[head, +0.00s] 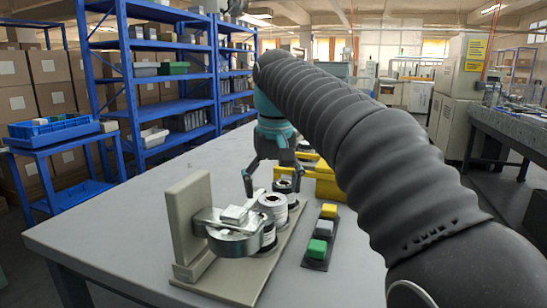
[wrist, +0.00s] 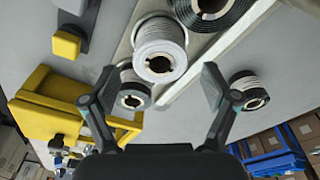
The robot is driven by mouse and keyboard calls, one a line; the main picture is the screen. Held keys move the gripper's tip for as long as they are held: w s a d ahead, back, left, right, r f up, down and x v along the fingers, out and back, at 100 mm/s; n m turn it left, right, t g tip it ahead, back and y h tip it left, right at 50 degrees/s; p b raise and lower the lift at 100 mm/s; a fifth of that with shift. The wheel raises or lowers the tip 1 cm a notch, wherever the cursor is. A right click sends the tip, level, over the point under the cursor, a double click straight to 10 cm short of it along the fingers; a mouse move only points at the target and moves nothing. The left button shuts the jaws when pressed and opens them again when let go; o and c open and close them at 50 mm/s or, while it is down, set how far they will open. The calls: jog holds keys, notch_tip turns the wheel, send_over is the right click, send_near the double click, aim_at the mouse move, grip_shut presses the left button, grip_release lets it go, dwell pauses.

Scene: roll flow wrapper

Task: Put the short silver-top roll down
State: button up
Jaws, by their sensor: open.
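A roll with a pale silver-white top (wrist: 160,38) stands on the beige base of the wrapper fixture in the wrist view; it also shows in the head view (head: 272,203). I cannot tell for sure whether it is the short silver-top roll. My gripper (head: 273,182) is open and empty behind this roll. In the wrist view my gripper (wrist: 157,82) has its fingers spread wide, with the pale roll's end near the gap. A dark-topped roll (wrist: 250,92) stands outside the right finger.
The beige fixture (head: 188,215) has an upright plate and metal clamp. A button panel (head: 320,238) lies to its right, a yellow holder (head: 325,185) behind. The grey table (head: 120,230) is clear on the left.

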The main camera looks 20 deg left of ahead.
notch_tip(320, 180, up, 7)
jog(key=shift+s+d+f+p, duration=0.15)
jog(key=shift+s+d+p, duration=0.05)
jog(key=shift+s+p, duration=0.2)
